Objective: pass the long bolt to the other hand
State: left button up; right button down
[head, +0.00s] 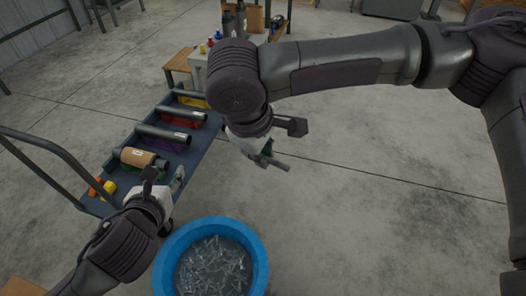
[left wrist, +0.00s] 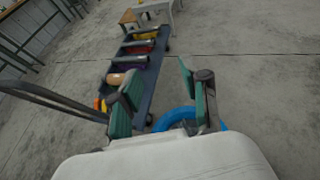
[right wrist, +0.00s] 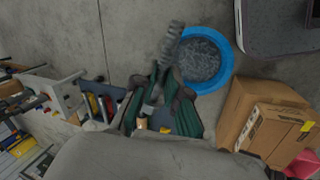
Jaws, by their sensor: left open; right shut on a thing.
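The long bolt (head: 280,165) is a grey rod held by my right gripper (head: 265,153), above the floor to the right of the cart. In the right wrist view the bolt (right wrist: 171,42) sticks out past the closed fingers (right wrist: 160,90), and its threaded-looking shaft shows against the floor and tub. My left gripper (head: 165,183) is open and empty, lower and to the left of the right gripper, apart from the bolt. In the left wrist view its two green-padded fingers (left wrist: 160,95) stand wide apart with nothing between them.
A blue round tub (head: 258,255) full of small metal pieces stands on the floor below the grippers. A dark blue cart (head: 205,150) with several mufflers is at left. Cardboard boxes (right wrist: 255,110) show in the right wrist view. Floor to the right is bare.

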pick_arm(q)
jog(key=s+a+f+n+g+b, duration=0.1)
jog(key=s+f+n+g+b, duration=0.2)
jog(key=f+n, duration=0.7)
jog(key=s+f+n+g+b, duration=0.15)
jog(key=f+n+b, duration=0.45)
jog(key=f, duration=0.9)
jog(key=s+f+n+g, duration=0.6)
jog(key=s+f+n, duration=0.7)
jog(key=n, duration=0.5)
jog(key=shift+s+f+p, duration=0.15)
jog(key=shift+f+p, duration=0.25)
jog(key=shift+f, duration=0.45)
